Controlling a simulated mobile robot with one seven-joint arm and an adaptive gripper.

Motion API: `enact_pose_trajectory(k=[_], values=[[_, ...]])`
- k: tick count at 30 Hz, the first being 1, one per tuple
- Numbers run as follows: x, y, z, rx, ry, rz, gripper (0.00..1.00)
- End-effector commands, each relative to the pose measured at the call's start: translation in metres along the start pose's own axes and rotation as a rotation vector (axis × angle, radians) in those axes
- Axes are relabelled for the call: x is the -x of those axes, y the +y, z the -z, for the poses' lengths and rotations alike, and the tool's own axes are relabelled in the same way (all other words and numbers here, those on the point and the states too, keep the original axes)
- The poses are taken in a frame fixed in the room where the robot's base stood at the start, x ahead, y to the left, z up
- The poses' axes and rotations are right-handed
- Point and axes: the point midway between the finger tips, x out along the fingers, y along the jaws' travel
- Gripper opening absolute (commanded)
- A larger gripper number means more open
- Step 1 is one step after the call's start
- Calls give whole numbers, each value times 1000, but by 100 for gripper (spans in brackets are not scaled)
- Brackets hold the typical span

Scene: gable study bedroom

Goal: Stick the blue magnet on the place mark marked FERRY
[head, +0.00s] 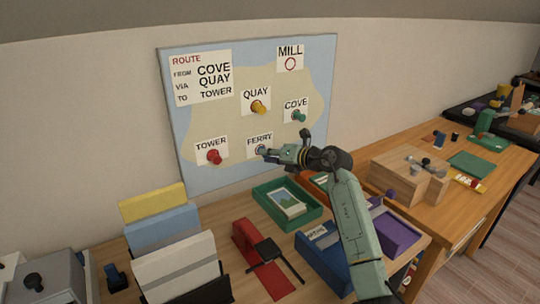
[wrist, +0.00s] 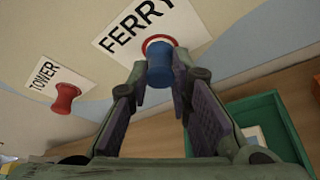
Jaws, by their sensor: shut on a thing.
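The blue magnet (wrist: 159,68) is between the fingertips of my gripper (wrist: 160,88), which is shut on it. Its far end is at the red ring of the FERRY mark (wrist: 150,38) in the wrist view. Whether it touches the board I cannot tell. In the head view my gripper (head: 268,153) reaches to the FERRY card (head: 259,139) low on the map board (head: 180,125). The magnet (head: 261,149) shows there as a small blue spot at the fingertips, partly hidden.
A red magnet (head: 214,157) sits on TOWER, a yellow one (head: 260,107) on QUAY and a green one (head: 299,116) on COVE. The MILL mark (head: 290,64) is bare. A green tray (head: 263,208) with a picture stands on the desk below the board.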

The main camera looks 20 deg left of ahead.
Motion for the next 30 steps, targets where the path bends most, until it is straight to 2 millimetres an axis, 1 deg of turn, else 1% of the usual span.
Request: enact_pose_trajectory(k=[25, 26, 30], values=[[-4, 0, -2, 0, 0, 0, 4], [-4, 0, -2, 0, 0, 0, 20], [-4, 0, -2, 0, 0, 0, 30]])
